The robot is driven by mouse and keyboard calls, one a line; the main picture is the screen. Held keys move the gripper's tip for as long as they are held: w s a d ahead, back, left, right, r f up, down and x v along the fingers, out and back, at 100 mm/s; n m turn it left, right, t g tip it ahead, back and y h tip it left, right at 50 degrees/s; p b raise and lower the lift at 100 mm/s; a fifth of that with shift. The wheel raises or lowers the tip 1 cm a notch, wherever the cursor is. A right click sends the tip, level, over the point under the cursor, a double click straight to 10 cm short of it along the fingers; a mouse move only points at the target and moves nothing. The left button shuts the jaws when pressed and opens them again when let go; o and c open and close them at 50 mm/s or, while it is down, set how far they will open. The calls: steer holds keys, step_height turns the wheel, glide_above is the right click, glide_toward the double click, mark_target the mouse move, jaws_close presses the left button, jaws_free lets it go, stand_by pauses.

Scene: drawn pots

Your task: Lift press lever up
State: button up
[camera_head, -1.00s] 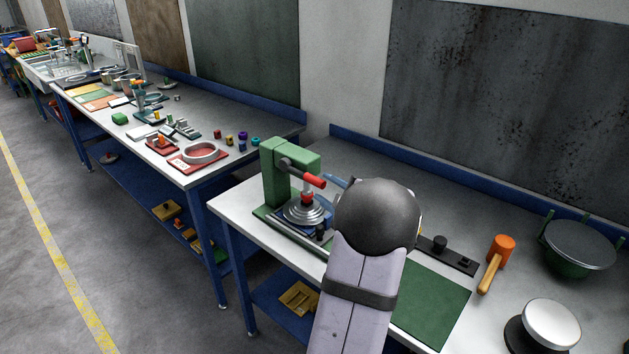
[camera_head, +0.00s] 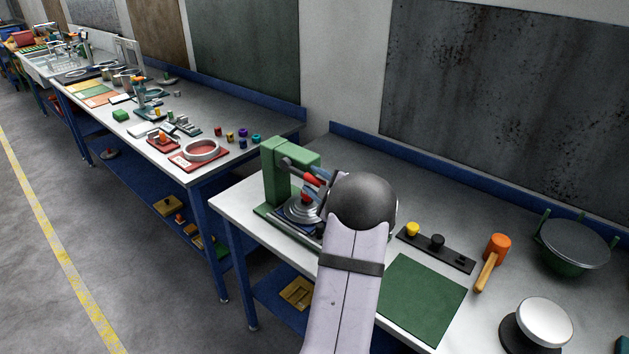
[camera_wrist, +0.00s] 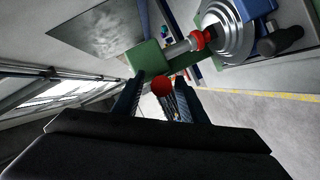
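A green press (camera_head: 275,172) stands at the left end of the near table, with a round silver plate (camera_head: 300,210) at its base. Its lever has a red grip (camera_head: 312,179) in the head view. In the wrist view the rounded red end of the grip (camera_wrist: 162,85) shows between the two fingers of my gripper (camera_wrist: 157,92). The fingers are apart, and gaps seem to show beside the grip. In the head view my gripper (camera_head: 321,182) is at the grip, with its fingers partly hidden by my dark round wrist.
A black strip (camera_head: 437,248) with a yellow knob and dark knobs lies right of my arm. A green mat (camera_head: 422,298), an orange mallet (camera_head: 492,262), a lidded green pot (camera_head: 575,248) and a white-topped round object (camera_head: 543,322) stand further right.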

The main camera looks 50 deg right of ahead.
jaws_close()
steer(key=shift+r+g+p, duration=0.3)
steer(key=shift+r+p, duration=0.3)
steer(key=shift+p, duration=0.3)
steer(key=shift+r+g+p, duration=0.25)
steer(key=shift+g+p, duration=0.15)
steer(key=shift+p, duration=0.5)
steer(key=shift+f, duration=0.1)
jaws_free()
